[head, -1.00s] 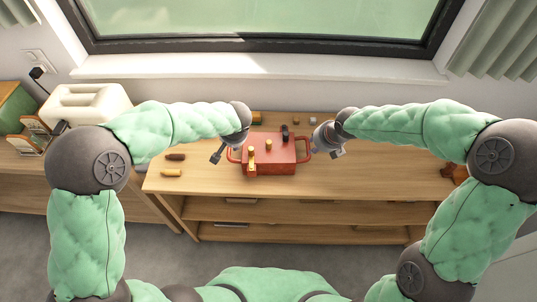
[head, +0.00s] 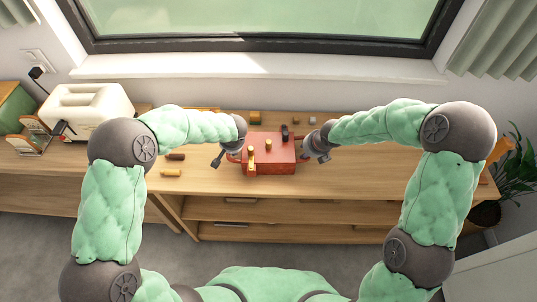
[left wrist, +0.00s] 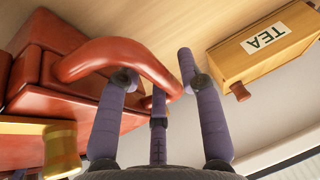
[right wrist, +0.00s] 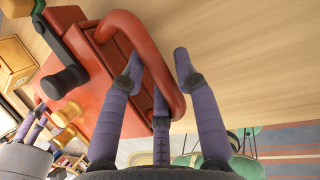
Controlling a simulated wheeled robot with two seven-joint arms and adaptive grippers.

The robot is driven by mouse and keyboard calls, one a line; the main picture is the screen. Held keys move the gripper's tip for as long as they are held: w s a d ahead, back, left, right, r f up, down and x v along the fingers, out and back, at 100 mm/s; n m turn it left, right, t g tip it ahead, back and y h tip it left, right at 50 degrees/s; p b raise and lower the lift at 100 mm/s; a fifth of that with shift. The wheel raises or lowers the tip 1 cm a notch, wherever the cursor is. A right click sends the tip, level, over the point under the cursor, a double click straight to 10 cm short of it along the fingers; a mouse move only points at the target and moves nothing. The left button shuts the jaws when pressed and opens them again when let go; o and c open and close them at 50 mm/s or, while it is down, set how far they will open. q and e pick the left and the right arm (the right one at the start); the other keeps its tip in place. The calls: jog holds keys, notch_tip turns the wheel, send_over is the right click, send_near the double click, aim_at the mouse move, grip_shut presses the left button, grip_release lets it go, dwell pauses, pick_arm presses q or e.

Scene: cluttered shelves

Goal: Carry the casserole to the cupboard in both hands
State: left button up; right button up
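The casserole is a red, box-shaped pot (head: 283,158) on the wooden cabinet top, with a loop handle at each end. My left gripper (head: 222,158) is at its left handle. In the left wrist view the red handle (left wrist: 125,52) reaches between the spread fingers (left wrist: 157,70). My right gripper (head: 318,157) is at the right handle. In the right wrist view that handle (right wrist: 142,45) passes between the parted fingers (right wrist: 157,68). Both grippers look open around the handles, not closed on them.
Yellow-topped pieces (head: 268,145) and a black piece (head: 285,131) show at the casserole. A box marked TEA (left wrist: 268,42) stands nearby. Small jars lie left of the casserole (head: 172,172). A cream appliance (head: 88,108) is far left. A plant (head: 515,160) is at the right.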

pick_arm(q)
grip_shut()
pick_arm(e)
grip_shut()
pick_arm(q)
jog(key=shift+r, duration=0.2)
pick_arm(e)
jog(key=shift+r, duration=0.2)
